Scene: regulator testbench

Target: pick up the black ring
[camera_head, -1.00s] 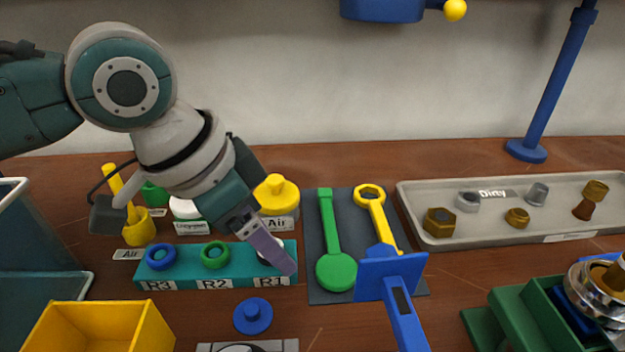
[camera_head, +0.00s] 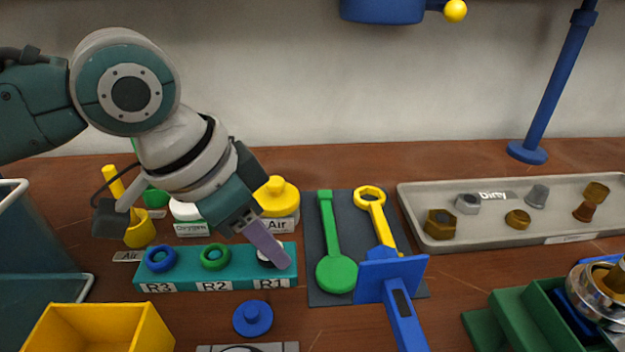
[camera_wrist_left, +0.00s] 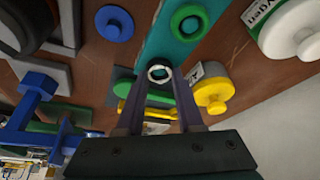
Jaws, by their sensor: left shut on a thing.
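My left gripper (camera_head: 268,248) reaches down from the upper left to the R1 end of the teal rack (camera_head: 188,279). It is shut on the black ring, which is mostly hidden behind a finger in the head view. In the left wrist view the ring (camera_wrist_left: 159,74) sits between the two fingertips, with a pale rim showing. Whether it is clear of the rack I cannot tell. A blue ring (camera_head: 161,257) lies at R3 and a green ring (camera_head: 215,256) at R2. My right gripper is not in view.
Right of the rack, a dark mat (camera_head: 316,294) holds a green tool (camera_head: 337,273) and a yellow wrench (camera_head: 370,197). A blue knob (camera_head: 252,317) lies in front. A yellow bin (camera_head: 100,330) stands front left. A grey tray (camera_head: 470,241) with metal fittings is at right.

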